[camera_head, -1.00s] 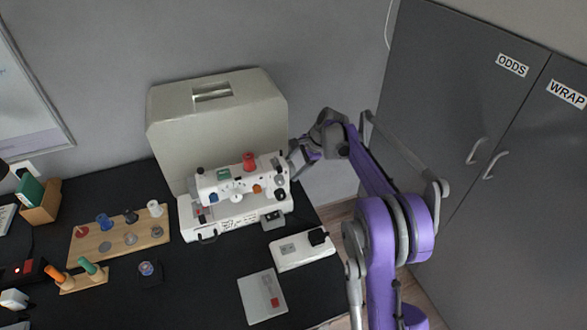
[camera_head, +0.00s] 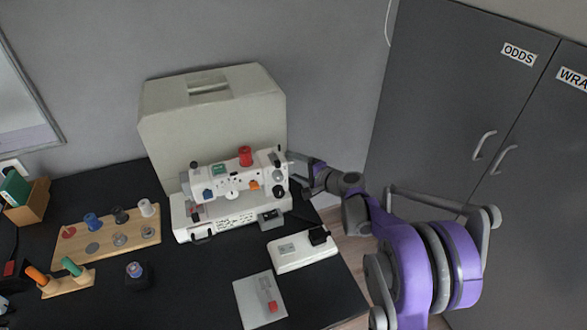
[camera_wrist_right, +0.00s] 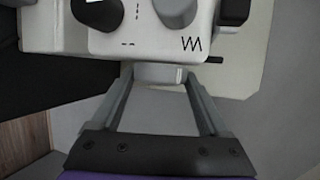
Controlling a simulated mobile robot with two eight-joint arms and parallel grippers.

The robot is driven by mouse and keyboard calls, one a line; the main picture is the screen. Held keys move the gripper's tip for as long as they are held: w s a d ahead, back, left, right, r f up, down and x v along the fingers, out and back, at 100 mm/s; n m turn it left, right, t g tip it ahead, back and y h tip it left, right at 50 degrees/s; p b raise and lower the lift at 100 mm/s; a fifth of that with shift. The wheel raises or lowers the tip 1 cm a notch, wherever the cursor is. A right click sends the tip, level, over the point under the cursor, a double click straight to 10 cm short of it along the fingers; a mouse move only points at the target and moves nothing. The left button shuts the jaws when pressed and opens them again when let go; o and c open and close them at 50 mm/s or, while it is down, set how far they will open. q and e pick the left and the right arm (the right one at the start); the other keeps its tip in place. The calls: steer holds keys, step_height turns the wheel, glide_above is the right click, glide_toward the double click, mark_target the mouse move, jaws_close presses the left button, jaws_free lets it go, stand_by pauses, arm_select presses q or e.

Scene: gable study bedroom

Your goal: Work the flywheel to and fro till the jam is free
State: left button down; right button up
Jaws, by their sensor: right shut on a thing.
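The white sewing machine (camera_head: 240,178) stands on the black table in front of its beige case. My right gripper (camera_head: 296,173) is at the machine's right end, its arm coming in from the right. In the right wrist view, the pale grey flywheel (camera_wrist_right: 161,74) sticks out of the machine's end between the two fingers of the right gripper (camera_wrist_right: 157,80), which are shut on it. In the head view the flywheel is mostly hidden by the gripper. The left gripper is not in view.
The beige case (camera_head: 212,110) stands close behind the machine. A white foot pedal (camera_head: 302,250) and a pale plate with a red part (camera_head: 260,299) lie in front. A wooden spool board (camera_head: 107,238) is at left. Grey cupboards (camera_head: 455,140) stand behind my right arm.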

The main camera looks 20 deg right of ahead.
steer(key=shift+f+n+t+y+b, duration=0.25)
steer(key=shift+n+t+b, duration=0.4)
steer(key=shift+t, duration=0.5)
steer(key=shift+f+n+t+y+b, duration=0.15)
steer(key=shift+n+t+y+b, duration=0.2)
steer(key=shift+t+b, duration=0.65)
steer(key=shift+t+y, duration=0.3)
steer(key=shift+t, duration=0.05)
steer(key=o, duration=1.2)
steer(key=shift+o, duration=0.2)
steer(key=v, duration=1.1)
steer(key=shift+a+r, duration=0.1)
